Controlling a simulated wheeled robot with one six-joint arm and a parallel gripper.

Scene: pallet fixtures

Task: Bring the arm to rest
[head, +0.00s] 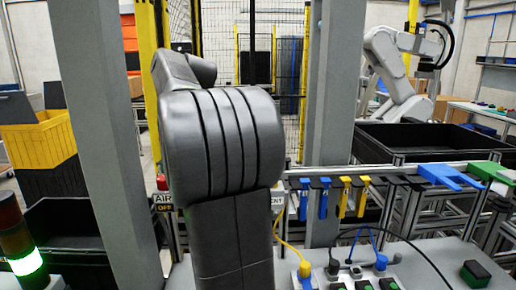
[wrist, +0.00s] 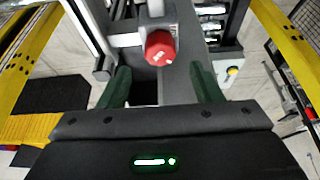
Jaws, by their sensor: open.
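My gripper (wrist: 162,88) shows in the wrist view as two green fingers spread apart. It is open and nothing is between the fingertips. Beyond it is a red round knob (wrist: 160,48) on a grey post; I cannot tell the distance between them. In the head view my dark grey arm rises in the middle of the picture and folds away at the top. My gripper is hidden behind it there.
A rail at the right carries blue and yellow hanging pieces (head: 343,196). Below it is a panel with plugs and cables (head: 350,275). Black bins (head: 420,140) stand behind. Grey posts (head: 335,100) flank my arm. A lit green signal lamp (head: 26,262) is at lower left.

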